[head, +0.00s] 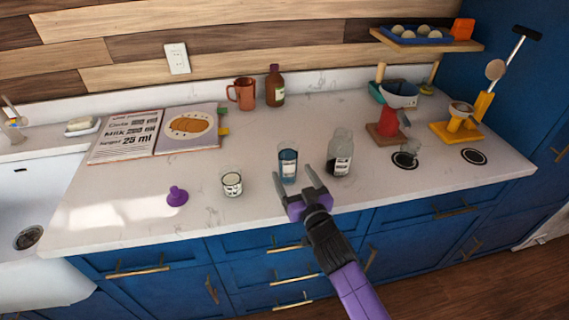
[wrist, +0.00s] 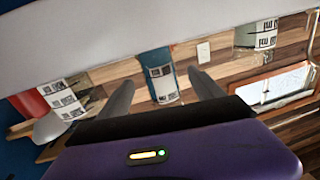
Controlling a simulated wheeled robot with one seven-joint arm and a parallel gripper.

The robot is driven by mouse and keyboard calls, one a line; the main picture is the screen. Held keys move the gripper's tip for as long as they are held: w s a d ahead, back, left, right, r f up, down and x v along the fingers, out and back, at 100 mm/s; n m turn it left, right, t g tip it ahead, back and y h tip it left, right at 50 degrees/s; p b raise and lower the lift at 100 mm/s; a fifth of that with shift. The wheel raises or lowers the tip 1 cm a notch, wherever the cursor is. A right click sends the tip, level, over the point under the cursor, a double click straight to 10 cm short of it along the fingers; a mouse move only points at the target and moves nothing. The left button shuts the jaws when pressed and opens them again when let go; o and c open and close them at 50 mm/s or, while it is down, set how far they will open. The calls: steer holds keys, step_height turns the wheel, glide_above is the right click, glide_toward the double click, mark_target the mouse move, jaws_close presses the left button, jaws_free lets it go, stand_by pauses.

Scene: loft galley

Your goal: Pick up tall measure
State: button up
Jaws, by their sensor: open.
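The tall measure (head: 288,165) looks like a clear glass with blue liquid and white markings. It stands upright near the counter's front edge. In the wrist view the measure (wrist: 160,75) appears inverted, between the two fingers. My gripper (head: 293,174) is open and empty, with one finger toward each side of the measure from the front. A gap still shows between the fingers and the glass in the wrist view, where my gripper (wrist: 160,80) also shows. The measure's lower front is close to the fingertips in the head view; contact cannot be told.
A clear labelled bottle (head: 340,152) stands close on the right. A short measure (head: 231,182) stands left, with a purple funnel-like piece (head: 177,196) beyond it. An open recipe book (head: 155,135), orange mug (head: 242,93) and brown bottle (head: 275,86) are behind. A red stand (head: 387,130) is right.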

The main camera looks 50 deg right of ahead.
steer(key=p+x, duration=0.1)
steer(key=x, duration=0.4)
steer(key=shift+w+d+r+p, duration=0.1)
steer(key=shift+w+r+p, duration=0.1)
steer(key=shift+p, duration=0.1)
jaws_close()
